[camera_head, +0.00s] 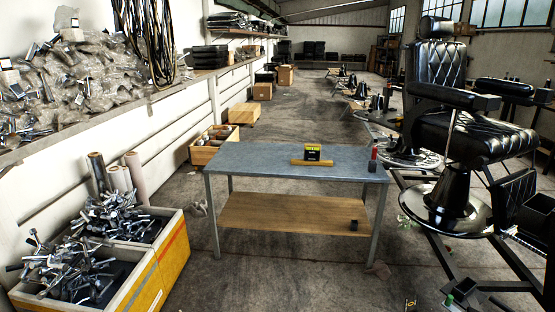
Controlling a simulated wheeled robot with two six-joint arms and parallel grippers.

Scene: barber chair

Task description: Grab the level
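A long yellow bar that looks like the level (300,162) lies flat on the grey top of the table (255,162), near its middle. A small black and yellow box (313,149) stands upright right behind it; I cannot tell if they touch. Neither of my grippers shows in the head view. Nothing is seen holding the level.
A small red and black object (373,158) stands at the table's right edge. The table has a wooden lower shelf (285,214). A black barber chair (455,130) stands to the right. Crates of metal parts (165,265) stand at left. The floor in front is largely clear.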

